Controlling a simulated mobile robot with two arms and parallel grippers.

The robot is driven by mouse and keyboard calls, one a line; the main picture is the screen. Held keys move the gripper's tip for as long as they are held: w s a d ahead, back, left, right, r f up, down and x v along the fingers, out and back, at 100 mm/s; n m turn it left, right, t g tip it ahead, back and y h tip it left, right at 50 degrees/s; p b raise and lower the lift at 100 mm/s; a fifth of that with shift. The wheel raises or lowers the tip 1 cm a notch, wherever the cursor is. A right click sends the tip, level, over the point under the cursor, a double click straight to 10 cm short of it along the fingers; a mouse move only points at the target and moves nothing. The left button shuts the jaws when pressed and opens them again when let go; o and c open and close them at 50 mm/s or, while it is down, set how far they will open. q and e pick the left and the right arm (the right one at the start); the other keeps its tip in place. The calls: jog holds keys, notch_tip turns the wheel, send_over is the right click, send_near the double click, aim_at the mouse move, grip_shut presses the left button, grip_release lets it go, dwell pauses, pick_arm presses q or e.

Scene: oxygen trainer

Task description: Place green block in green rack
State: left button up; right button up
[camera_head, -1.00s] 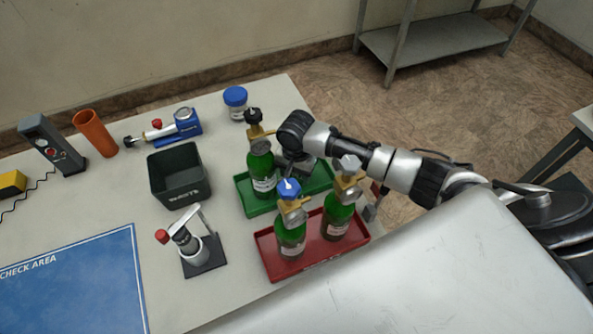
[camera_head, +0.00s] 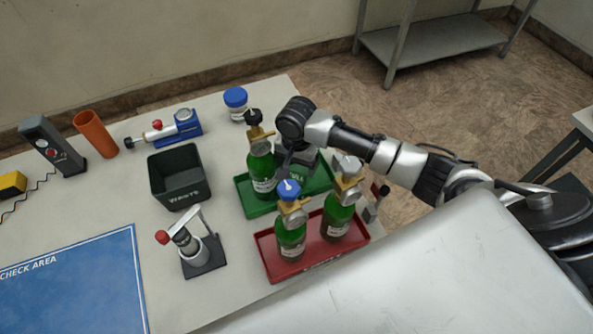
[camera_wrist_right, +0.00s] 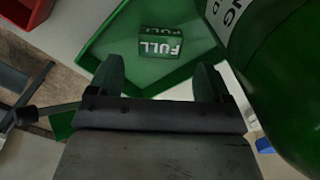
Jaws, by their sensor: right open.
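The green block (camera_wrist_right: 160,42), marked FULL, rests inside the green rack (camera_wrist_right: 105,50) in the right wrist view. In the head view the green rack (camera_head: 252,207) is on the table, and I cannot make out the block there. My right gripper (camera_wrist_right: 160,82) is open, with its fingertips apart on the near side of the block and nothing between them. In the head view my right gripper (camera_head: 290,168) is over the rack, beside a green bottle (camera_head: 262,168) standing in it. My left gripper is not in view.
The red rack (camera_head: 272,268) holds two green bottles with valves, close in front of the green rack. A dark bin (camera_head: 180,178) and a clamp stand (camera_head: 200,255) are to the left. A blue-lidded jar (camera_head: 236,100) stands behind.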

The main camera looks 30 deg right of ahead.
aim_at(297, 175)
notch_tip(297, 175, up, 8)
dwell(0.6)
